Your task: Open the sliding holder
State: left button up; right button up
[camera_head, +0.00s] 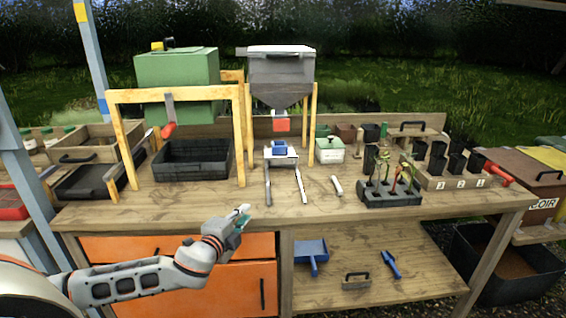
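A small white-and-grey holder (281,158) with a blue piece on top sits under the grey hopper, at the back end of two light rails (302,186). It looks like the sliding holder, though it is too small to be certain. My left gripper (241,216) is in front of the bench's front edge, above the orange drawers, apart from the holder and rails. Its fingers point up and right, and the gap between them is too small to read. My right gripper is out of view.
The grey hopper (281,70) has a red outlet (281,124). A yellow frame (176,95) stands over a black tray (192,160) at left. A seedling rack (390,198) and numbered block (455,181) stand at right. The bench front near the rails is mostly clear.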

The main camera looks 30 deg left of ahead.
aim_at(280, 154)
jog(key=i+j, duration=0.1)
jog(key=i, duration=0.35)
jog(key=i+j, duration=0.1)
jog(key=i, duration=0.35)
